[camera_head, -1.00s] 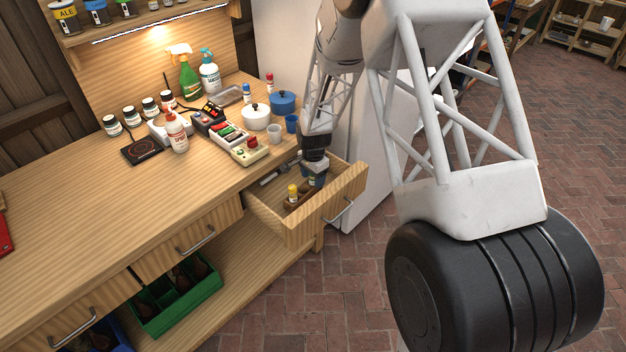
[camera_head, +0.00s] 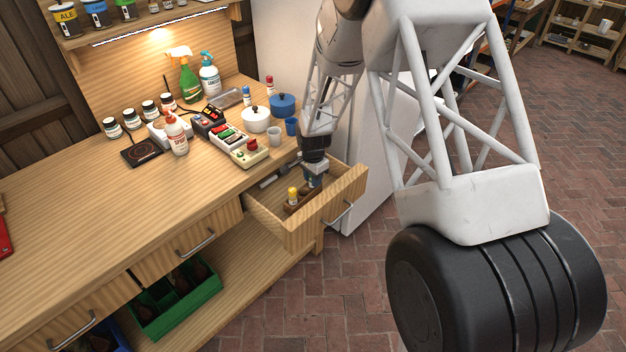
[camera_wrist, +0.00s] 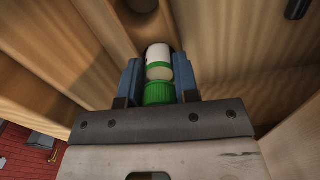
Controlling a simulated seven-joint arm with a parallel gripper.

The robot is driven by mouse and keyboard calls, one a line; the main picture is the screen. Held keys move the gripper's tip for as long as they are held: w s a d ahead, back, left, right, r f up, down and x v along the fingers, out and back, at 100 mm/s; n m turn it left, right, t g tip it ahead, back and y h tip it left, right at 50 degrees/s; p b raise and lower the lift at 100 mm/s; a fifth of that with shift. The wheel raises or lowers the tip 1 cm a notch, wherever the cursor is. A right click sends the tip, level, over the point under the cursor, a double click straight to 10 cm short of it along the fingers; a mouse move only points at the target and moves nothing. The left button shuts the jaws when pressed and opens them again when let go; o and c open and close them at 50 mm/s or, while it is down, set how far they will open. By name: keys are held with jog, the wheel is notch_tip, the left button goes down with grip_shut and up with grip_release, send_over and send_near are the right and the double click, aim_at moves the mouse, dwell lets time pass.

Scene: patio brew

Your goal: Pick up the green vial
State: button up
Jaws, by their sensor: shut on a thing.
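The green vial (camera_wrist: 158,70) shows in the wrist view as a white-labelled body with a green band and a ribbed green cap. My gripper (camera_wrist: 158,72) has its blue fingers on both sides of it and is shut on it. In the head view my gripper (camera_head: 313,182) reaches down into the open drawer (camera_head: 302,238), at a wooden vial rack (camera_head: 297,208). The green vial is mostly hidden there by the fingers. I cannot tell whether it is clear of the rack.
A yellow-capped vial (camera_head: 292,194) stands in the rack beside my gripper. Drawer walls are close around. On the bench above are a white pot (camera_head: 256,120), a blue pot (camera_head: 283,104), small cups and a control box (camera_head: 250,152). The bench's left part is largely clear.

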notch_tip(320, 180, up, 18)
jog(key=shift+f, duration=0.25)
dwell(0.4)
